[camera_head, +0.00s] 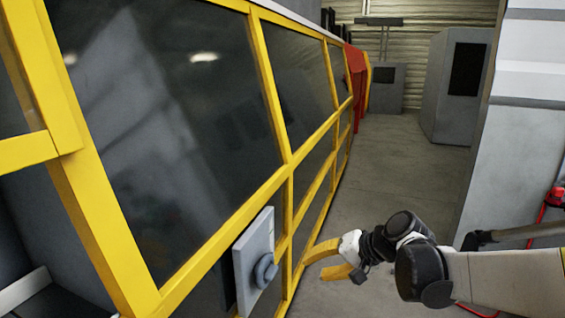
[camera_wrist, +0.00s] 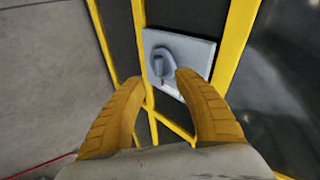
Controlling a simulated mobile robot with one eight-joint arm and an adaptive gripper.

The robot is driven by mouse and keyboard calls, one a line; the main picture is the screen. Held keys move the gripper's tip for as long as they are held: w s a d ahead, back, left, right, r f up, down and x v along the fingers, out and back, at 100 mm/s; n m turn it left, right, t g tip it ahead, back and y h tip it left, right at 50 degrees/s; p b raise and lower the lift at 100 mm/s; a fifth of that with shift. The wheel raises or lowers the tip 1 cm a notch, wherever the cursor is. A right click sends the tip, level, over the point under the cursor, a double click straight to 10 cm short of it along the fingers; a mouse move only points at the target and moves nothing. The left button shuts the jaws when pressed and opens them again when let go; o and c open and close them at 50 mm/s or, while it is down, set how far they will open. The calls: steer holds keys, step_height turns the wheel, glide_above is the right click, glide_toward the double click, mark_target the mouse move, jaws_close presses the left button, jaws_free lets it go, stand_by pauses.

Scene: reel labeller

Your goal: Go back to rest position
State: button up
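My gripper (camera_head: 325,262) has yellow fingers and shows at the lower middle of the head view, its fingers pointing left toward the yellow-framed machine. In the wrist view my gripper (camera_wrist: 158,78) has its two fingers spread apart with nothing between them. Beyond the fingertips is a grey panel (camera_head: 241,262) with a round grey knob (camera_head: 265,271), mounted on the machine front. The panel (camera_wrist: 202,52) and its knob (camera_wrist: 163,62) also show in the wrist view. In the head view a gap lies between the fingers and the knob.
The yellow-framed machine (camera_head: 285,155) with dark windows runs along the left. Open concrete floor (camera_head: 385,180) stretches to the back. Grey cabinets (camera_head: 452,135) stand at the far right. A red cable (camera_wrist: 40,166) lies at lower left in the wrist view.

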steer(key=s+d+n+h, duration=0.1)
steer(key=s+d+h, duration=0.1)
steer(key=s, duration=0.5)
steer(key=s+d+n+t+h, duration=0.1)
steer(key=s+d+h, duration=0.2)
steer(key=s, duration=0.5)
steer(key=s+d+r+n+h, duration=0.1)
steer(key=s+d+h, duration=0.1)
steer(key=s+d, duration=0.3)
steer(key=s, duration=0.3)
steer(key=shift+h, duration=0.4)
steer(key=shift+d+t, duration=0.1)
steer(key=shift+t, duration=0.2)
